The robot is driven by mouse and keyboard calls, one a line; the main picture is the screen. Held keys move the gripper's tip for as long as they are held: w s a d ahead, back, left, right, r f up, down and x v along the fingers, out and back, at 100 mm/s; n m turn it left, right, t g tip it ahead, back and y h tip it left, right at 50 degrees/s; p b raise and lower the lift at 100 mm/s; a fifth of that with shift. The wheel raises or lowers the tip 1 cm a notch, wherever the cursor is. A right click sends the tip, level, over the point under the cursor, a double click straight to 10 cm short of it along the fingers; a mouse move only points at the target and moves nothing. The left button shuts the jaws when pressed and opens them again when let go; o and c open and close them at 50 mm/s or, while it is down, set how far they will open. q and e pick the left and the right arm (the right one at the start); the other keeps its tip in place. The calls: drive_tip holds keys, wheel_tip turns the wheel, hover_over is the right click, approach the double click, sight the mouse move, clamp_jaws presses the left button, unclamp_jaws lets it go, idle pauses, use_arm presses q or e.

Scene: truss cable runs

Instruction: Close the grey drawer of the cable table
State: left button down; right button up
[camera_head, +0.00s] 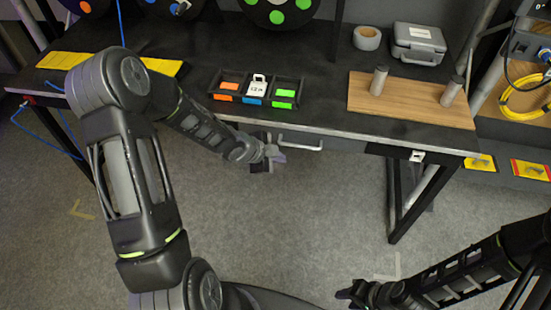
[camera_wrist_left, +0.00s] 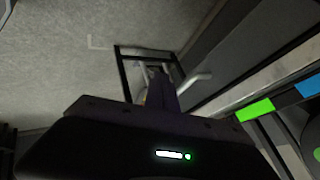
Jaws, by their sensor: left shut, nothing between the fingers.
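The black cable table (camera_head: 320,60) stands across the head view. Under its front edge a pale bar handle (camera_head: 300,146) of the drawer shows; the drawer's front is mostly hidden by the table edge and my arm, and I cannot tell how far out it is. My left gripper (camera_head: 275,156) is shut and empty, just left of the handle. In the left wrist view its closed fingers (camera_wrist_left: 162,88) point along the table front, with a pale bar (camera_wrist_left: 195,82) close on their right. My right gripper (camera_head: 350,293) is low at the right, away from the table; its jaws are too small to read.
On the table are a black tray (camera_head: 241,100) with coloured pieces, a wooden board (camera_head: 409,104) with two grey cylinders, a tape roll (camera_head: 367,38) and a grey case (camera_head: 418,42). Table legs (camera_head: 424,205) stand at the right. The floor in front is clear.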

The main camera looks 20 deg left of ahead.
use_arm(q)
drive_tip(key=p+v, duration=0.5)
drive_tip(key=v, duration=0.5)
drive_tip(key=shift+s, duration=0.25)
drive_tip(key=shift+f, duration=0.1)
drive_tip(key=s+d+f+n+g, duration=0.3)
drive_tip(key=s+d+f+n, duration=0.4)
drive_tip(key=s+d, duration=0.3)
drive_tip(key=s+d+f+n+g, duration=0.3)
drive_tip(key=s+d+f+n, duration=0.5)
drive_tip(key=s+d+f, duration=0.1)
drive_tip(key=shift+s+d+g+h, duration=0.3)
drive_tip(key=shift+s+d+h, duration=0.1)
drive_tip(key=shift+s+d, duration=0.55)
